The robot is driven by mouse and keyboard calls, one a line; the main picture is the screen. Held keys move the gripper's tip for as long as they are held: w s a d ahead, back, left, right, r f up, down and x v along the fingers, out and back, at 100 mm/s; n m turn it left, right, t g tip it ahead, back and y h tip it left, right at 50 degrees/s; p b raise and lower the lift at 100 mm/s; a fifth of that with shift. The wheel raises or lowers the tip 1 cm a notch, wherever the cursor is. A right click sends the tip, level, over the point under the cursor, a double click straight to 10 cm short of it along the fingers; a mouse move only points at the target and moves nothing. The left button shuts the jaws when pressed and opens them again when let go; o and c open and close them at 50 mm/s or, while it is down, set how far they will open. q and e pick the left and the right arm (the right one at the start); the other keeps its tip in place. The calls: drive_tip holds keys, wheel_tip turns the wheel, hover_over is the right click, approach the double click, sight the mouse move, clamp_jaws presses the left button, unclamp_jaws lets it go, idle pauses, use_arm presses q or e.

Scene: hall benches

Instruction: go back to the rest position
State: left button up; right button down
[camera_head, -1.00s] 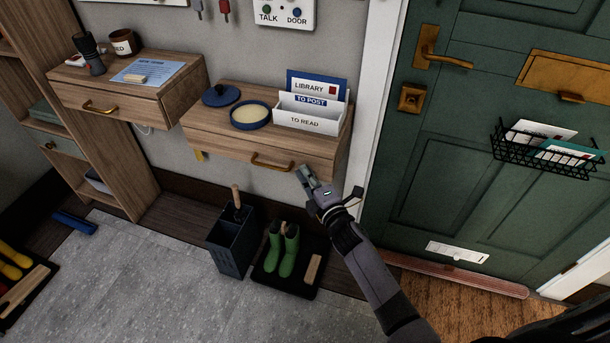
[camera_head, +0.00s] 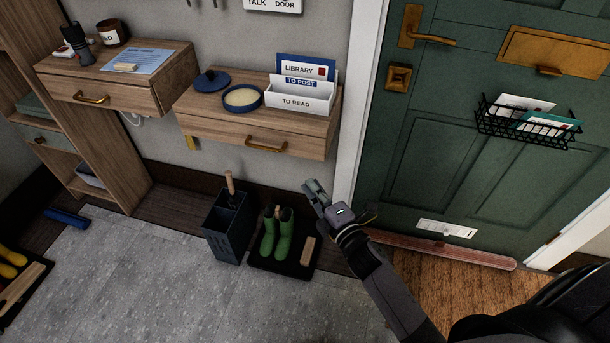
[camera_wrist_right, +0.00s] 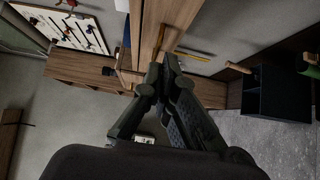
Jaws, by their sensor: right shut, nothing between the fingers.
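My right gripper (camera_head: 314,190) is shut and empty in the head view. It is in the air in front of the wall, below and to the right of the right drawer unit (camera_head: 300,142). In the right wrist view my right gripper (camera_wrist_right: 165,72) shows its fingers together with nothing between them. My left gripper is in neither view.
A dark bin (camera_head: 229,228) and green boots (camera_head: 277,232) on a black tray (camera_head: 284,262) stand on the floor left of my right arm. The green door (camera_head: 425,165) with a wire basket (camera_head: 527,125) is at the right.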

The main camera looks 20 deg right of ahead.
drive_tip(key=s+f+m+g+h+p, duration=0.1)
drive_tip(key=s+f+m+g, duration=0.3)
drive_tip(key=f, duration=0.5)
drive_tip(key=s+d+f+m+g+p, duration=0.1)
drive_tip(key=s+f+m, duration=0.1)
drive_tip(key=s+f, duration=0.5)
drive_tip(key=s+f+m+g+h+p, duration=0.1)
drive_tip(key=s+f+m+g, duration=0.2)
drive_tip(key=f, duration=0.8)
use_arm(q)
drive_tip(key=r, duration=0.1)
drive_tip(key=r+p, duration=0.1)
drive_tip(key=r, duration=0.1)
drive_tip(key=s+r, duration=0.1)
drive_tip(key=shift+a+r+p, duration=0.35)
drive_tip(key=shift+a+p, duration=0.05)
use_arm(e)
drive_tip(key=s+f+m+g, duration=0.2)
drive_tip(key=s+f, duration=0.3)
drive_tip(key=s, duration=0.5)
drive_tip(key=s+d+f+m+g, duration=0.1)
drive_tip(key=s+f+m+g, duration=0.2)
drive_tip(key=s, duration=0.8)
drive_tip(key=s+f+m+g, duration=0.3)
drive_tip(key=s+f, duration=0.3)
drive_tip(key=s, duration=0.4)
drive_tip(key=shift+s+d+f+g+h, duration=0.35)
drive_tip(key=shift+d+f+g+h, duration=0.05)
